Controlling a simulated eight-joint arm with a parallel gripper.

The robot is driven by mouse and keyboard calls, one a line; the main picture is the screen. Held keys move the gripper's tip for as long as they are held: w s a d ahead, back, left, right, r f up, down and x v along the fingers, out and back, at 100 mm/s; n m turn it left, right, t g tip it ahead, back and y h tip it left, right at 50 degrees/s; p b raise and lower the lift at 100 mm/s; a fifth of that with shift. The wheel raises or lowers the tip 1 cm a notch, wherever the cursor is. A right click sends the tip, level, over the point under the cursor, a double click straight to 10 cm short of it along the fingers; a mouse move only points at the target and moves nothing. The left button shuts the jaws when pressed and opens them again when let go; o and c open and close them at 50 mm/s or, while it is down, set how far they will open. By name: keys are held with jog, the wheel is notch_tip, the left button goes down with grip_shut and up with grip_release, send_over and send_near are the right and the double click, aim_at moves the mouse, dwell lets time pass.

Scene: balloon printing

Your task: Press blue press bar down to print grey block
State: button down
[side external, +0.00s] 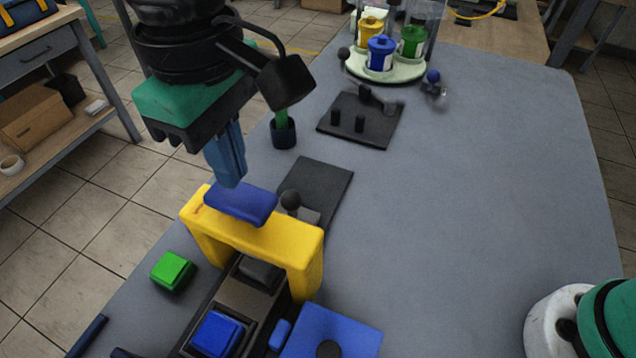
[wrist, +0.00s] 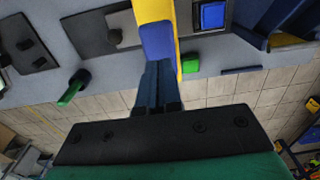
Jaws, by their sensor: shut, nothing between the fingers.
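The blue press bar (side external: 241,203) lies across the top of the yellow press frame (side external: 265,238). My gripper (side external: 230,182) points down with its blue fingers together, just above the far edge of the bar. I cannot tell whether the tips touch it. In the wrist view the closed fingers (wrist: 158,68) end at the blue press bar (wrist: 158,42), beside the yellow frame (wrist: 155,10). A dark grey block (side external: 258,272) sits on the track under the yellow arch, partly hidden by it.
A blue square block (side external: 217,334) sits on the track in front of the arch. A green block (side external: 172,271) lies at left. A dark plate (side external: 322,187) with a black knob is behind the press. A green-handled tool stands in a dark cup (side external: 283,133).

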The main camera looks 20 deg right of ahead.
aim_at(239, 194)
jog(key=shift+f, duration=0.15)
jog(key=shift+f, duration=1.95)
notch_tip(239, 194, up, 12)
jog(key=shift+f, duration=0.2)
